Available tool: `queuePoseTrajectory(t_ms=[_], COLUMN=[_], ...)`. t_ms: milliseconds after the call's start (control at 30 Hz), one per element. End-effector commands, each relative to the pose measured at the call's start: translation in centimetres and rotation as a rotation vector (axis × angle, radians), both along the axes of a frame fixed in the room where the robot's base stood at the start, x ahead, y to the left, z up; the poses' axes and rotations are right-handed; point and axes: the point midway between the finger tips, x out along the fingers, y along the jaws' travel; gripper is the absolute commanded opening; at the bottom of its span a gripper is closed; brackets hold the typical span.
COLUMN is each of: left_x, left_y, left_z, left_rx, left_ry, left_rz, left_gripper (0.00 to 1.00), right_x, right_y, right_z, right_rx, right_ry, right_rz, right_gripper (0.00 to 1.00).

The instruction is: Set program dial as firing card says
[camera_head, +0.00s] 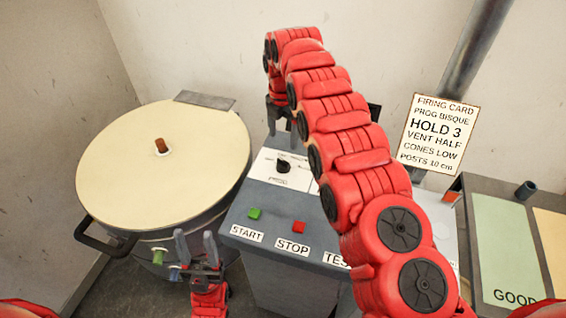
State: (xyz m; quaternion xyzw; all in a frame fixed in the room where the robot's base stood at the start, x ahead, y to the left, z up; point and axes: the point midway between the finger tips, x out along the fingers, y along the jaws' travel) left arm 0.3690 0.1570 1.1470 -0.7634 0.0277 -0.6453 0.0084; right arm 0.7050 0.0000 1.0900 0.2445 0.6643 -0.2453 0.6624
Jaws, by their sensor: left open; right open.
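The firing card (440,133) hangs at the right and reads PROG BISQUE, HOLD 3, VENT HALF, CONES LOW, POSTS 10 cm. A black dial (283,166) sits on a white plate on the grey control box; the small print around it is too small to read surely. My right arm arches over the box, and its gripper (283,128) points down, open, just behind and above the dial, with no clear contact. My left gripper (197,245) is open and empty, low in front of the kiln. My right arm hides the right part of the panel.
The round kiln (118,218) stands left with its cream lid (130,175) down and a brown knob (161,146) on top. A green START button (254,213) and red STOP button (299,227) are on the box's front. A green GOOD mat (506,250) lies right.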

Motion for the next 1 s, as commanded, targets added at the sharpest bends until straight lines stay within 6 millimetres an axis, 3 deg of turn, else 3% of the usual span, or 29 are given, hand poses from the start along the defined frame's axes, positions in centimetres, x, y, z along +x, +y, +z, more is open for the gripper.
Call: queuePoseTrajectory(t_ms=[100, 200, 367, 467, 633, 900, 1000], left_x=[0.0, 0.0, 0.0, 0.0, 0.0, 0.0, 0.0], left_y=[0.0, 0.0, 0.0, 0.0, 0.0, 0.0, 0.0], left_z=[0.7, 2.1, 2.9, 1.7, 1.2, 1.3, 1.3], left_rx=[0.0, 0.0, 0.0, 0.0, 0.0, 0.0, 0.0], left_ry=[0.001, 0.001, 0.001, 0.001, 0.001, 0.001, 0.001], left_rz=[0.0, 0.0, 0.0, 0.0, 0.0, 0.0, 0.0], left_gripper=[0.5, 0.5, 0.5, 0.5, 0.5, 0.5, 0.5], right_x=[-0.3, -0.3, -0.1, -0.1, -0.1, -0.1, -0.1], right_y=[0.0, 0.1, 0.0, -0.1, 0.0, 0.0, 0.0], right_z=[-1.1, -3.5, -6.4, -8.7, -9.8, -9.8, -9.8], right_rx=[0.0, -0.001, 0.0, -0.001, 0.0, 0.0, 0.001], right_ry=[0.004, 0.006, 0.0, -0.002, 0.0, 0.0, -0.001], right_rz=[0.001, 0.002, 0.001, 0.0, 0.0, 0.001, 0.0], right_gripper=[0.81, 0.81, 0.81, 0.81, 0.81, 0.81, 0.63])
